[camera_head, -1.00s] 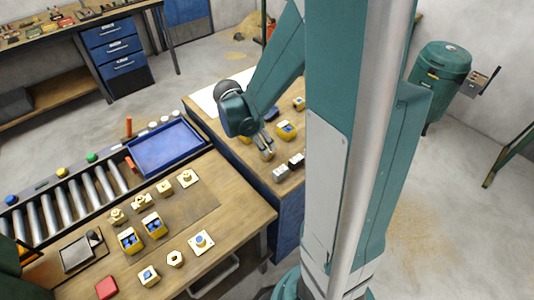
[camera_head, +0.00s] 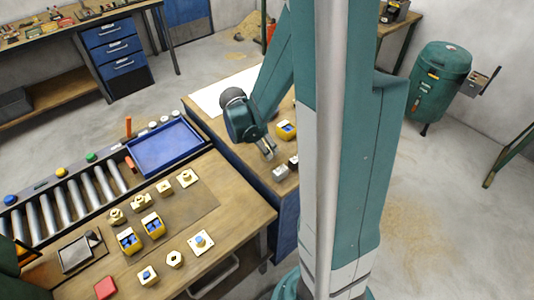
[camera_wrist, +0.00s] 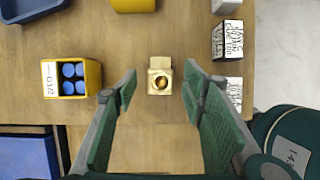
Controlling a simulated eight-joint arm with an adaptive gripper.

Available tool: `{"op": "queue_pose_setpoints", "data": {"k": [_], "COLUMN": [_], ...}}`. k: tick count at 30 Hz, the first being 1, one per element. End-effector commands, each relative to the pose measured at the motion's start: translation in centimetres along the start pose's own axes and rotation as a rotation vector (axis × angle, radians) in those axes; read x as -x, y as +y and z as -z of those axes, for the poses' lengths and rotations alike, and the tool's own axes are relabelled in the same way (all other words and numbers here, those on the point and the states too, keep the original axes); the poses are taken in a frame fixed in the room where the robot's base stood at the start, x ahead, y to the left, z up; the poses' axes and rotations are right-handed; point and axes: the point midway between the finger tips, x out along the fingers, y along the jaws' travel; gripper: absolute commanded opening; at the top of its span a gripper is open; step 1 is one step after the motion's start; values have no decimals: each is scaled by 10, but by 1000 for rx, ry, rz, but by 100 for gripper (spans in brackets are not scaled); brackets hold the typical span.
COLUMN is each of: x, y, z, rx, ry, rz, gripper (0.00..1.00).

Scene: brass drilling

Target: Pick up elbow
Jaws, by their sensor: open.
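My gripper (camera_wrist: 160,84) is open and empty. Its two green fingers stand left and right of the elbow in the picture, with a gap on each side, and neither touches it. How high the fingertips are above the bench is hard to tell. In the head view my gripper (camera_head: 268,152) points down over the far bench, and the elbow is not clearly seen there.
In the wrist view, a yellow box with blue plugs (camera_wrist: 72,77) stands left and labelled dark-and-white blocks (camera_wrist: 227,39) stand right. A blue tray (camera_wrist: 30,8) is at upper left. In the head view, several brass fittings and boxes sit on the near bench (camera_head: 235,212).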

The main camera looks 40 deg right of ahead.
Motion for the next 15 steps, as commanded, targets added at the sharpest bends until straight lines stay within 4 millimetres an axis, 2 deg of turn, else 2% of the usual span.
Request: {"op": "queue_pose_setpoints", "data": {"k": [6,15], "x": [-19,-26], "y": [0,0], "z": [0,0], "rx": [-1,0], "ry": [0,0], "rz": [0,0], "gripper": [41,41]}}
